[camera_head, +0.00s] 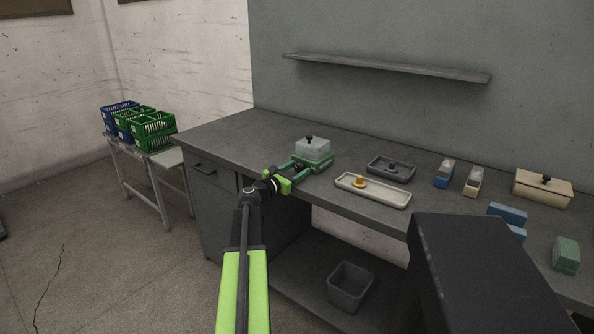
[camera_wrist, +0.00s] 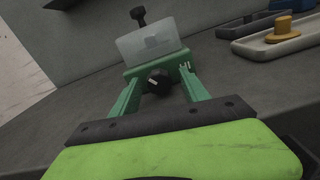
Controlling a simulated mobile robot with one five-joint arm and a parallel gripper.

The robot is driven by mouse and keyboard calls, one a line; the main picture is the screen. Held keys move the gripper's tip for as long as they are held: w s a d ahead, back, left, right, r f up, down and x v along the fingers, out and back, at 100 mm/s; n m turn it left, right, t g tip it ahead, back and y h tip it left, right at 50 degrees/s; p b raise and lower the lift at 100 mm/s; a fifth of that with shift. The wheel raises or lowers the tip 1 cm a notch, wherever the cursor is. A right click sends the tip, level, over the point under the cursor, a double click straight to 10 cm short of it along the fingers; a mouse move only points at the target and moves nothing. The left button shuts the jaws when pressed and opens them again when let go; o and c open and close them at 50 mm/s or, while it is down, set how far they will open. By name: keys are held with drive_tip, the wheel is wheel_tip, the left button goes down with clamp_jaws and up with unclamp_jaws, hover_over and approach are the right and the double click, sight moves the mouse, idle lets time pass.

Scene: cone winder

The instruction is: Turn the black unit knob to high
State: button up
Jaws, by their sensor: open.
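A green unit (camera_head: 317,161) with a clear, pale lid (camera_head: 313,147) and a black lid handle (camera_head: 309,138) stands on the grey bench. The black knob (camera_wrist: 159,79) is on the unit's front face, with a small pale mark on its lower left. Small pale marks also show to its right. My gripper (camera_head: 297,173) is open, its two green fingers on either side of the knob. In the wrist view my gripper (camera_wrist: 157,82) shows gaps between knob and fingers. The fingers hide parts of the front face.
A cream tray (camera_head: 385,195) with a yellow knobbed piece (camera_head: 359,182) and a dark tray (camera_head: 404,174) lie right of the unit. Blue and beige blocks and a cream box (camera_head: 543,188) are farther right. A shelf (camera_head: 385,67) hangs above. Bench left of the unit is clear.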

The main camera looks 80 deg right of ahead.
clamp_jaws()
drive_tip(key=shift+m, duration=0.8)
drive_tip(key=shift+a, duration=0.1)
unclamp_jaws()
